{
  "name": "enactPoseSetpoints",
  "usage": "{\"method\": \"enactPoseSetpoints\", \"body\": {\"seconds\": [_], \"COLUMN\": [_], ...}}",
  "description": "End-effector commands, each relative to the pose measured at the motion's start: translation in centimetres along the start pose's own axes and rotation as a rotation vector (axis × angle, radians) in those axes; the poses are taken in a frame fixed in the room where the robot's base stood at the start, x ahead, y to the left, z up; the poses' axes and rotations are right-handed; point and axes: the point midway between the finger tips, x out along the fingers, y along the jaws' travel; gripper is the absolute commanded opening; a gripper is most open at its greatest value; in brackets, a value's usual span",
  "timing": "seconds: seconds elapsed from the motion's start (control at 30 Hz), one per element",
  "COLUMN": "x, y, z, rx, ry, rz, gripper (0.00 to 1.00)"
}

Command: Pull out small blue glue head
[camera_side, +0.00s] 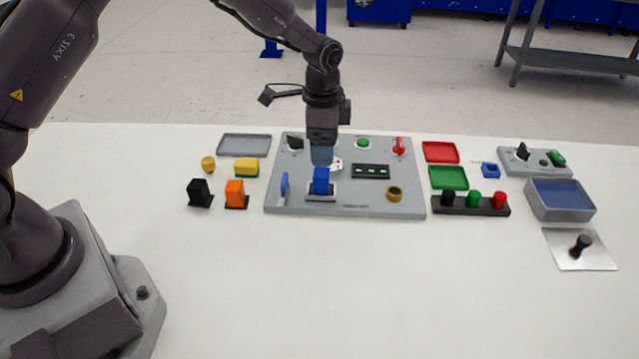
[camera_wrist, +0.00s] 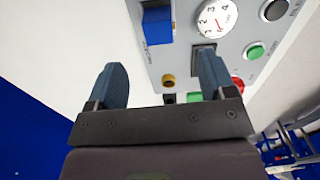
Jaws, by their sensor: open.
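A grey panel board (camera_side: 350,204) lies on the white table. A blue block (camera_side: 321,181) stands upright on it in a light base at its front left. A thinner blue piece (camera_side: 284,186) stands at the panel's left edge. I cannot tell which of these is the glue head. My gripper (camera_side: 321,160) points down just above and behind the blue block, apart from it as far as I can see. In the wrist view my gripper (camera_wrist: 160,62) is open with nothing between its fingers, and a blue block (camera_wrist: 158,25) shows beyond the fingertips.
The panel also carries a green button (camera_side: 363,143), a red switch (camera_side: 398,147) and a brass ring (camera_side: 394,194). Black (camera_side: 199,192) and orange (camera_side: 235,193) blocks stand to the left. Trays and a blue-filled bin (camera_side: 561,199) are to the right. The table's front is clear.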

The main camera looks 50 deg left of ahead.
Motion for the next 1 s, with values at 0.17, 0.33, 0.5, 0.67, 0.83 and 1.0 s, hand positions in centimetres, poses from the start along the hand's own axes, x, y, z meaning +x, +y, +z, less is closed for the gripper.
{"method": "enactPoseSetpoints", "body": {"seconds": [0.17,0.33,0.5,0.67,0.83,1.0], "x": [0.1,0.1,0.4,1.8,4.3,6.7], "y": [0.1,0.1,0.1,0.2,0.2,0.2], "z": [0.1,0.2,0.2,0.2,0.3,0.3], "rx": [0.041,0.04,0.038,0.038,0.037,0.037], "ry": [-0.003,-0.004,-0.005,-0.006,-0.007,-0.007], "rz": [0.002,0.003,0.004,0.005,0.006,0.005], "gripper": [0.77,0.77,0.77,0.77,0.77,0.77]}}
